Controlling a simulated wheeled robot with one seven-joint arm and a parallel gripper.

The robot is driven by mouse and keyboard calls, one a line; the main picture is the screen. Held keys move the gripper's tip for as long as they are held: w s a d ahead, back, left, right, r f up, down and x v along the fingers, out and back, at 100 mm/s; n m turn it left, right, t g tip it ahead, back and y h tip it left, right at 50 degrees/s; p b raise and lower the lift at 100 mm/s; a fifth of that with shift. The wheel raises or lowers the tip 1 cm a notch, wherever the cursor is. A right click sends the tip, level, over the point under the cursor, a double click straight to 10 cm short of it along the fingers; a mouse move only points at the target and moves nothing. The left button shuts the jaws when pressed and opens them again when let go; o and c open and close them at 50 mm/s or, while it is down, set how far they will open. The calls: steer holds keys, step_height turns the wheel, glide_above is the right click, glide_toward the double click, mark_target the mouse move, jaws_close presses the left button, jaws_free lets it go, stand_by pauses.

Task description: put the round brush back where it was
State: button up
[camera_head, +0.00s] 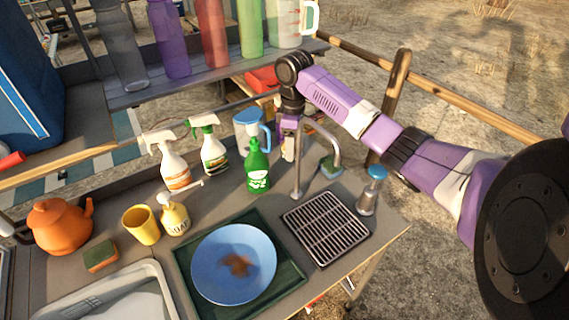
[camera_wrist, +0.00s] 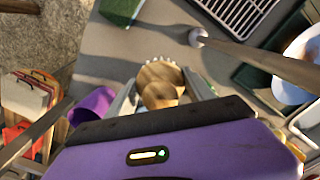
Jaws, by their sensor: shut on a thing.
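The round brush (camera_wrist: 160,75) shows in the wrist view as a round wooden piece with a pale bristly edge, seen from above. My gripper (camera_wrist: 162,88) is shut on it, one grey finger on each side. In the head view my gripper (camera_head: 288,145) points down behind the tap, between the green bottle and the tap's bent spout. The brush is mostly hidden there. It appears to be held above the worktop, but I cannot tell how high.
The metal tap (camera_head: 297,170) stands close by my gripper. A green bottle (camera_head: 257,172), a blue jug (camera_head: 246,124), a sponge (camera_head: 331,167) and a blue-topped dispenser (camera_head: 368,192) are around it. A black grate (camera_head: 325,226) and a blue plate (camera_head: 234,262) lie in front. A bottle shelf (camera_head: 215,75) is behind.

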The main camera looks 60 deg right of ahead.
mark_target(292, 173)
step_height(292, 173, down, 9)
steer(key=shift+r+p, duration=0.1)
steer(key=shift+p, duration=0.45)
steer(key=o, duration=1.2)
step_height(292, 173, up, 12)
steer(key=shift+b, duration=1)
steer(key=shift+s, duration=0.1)
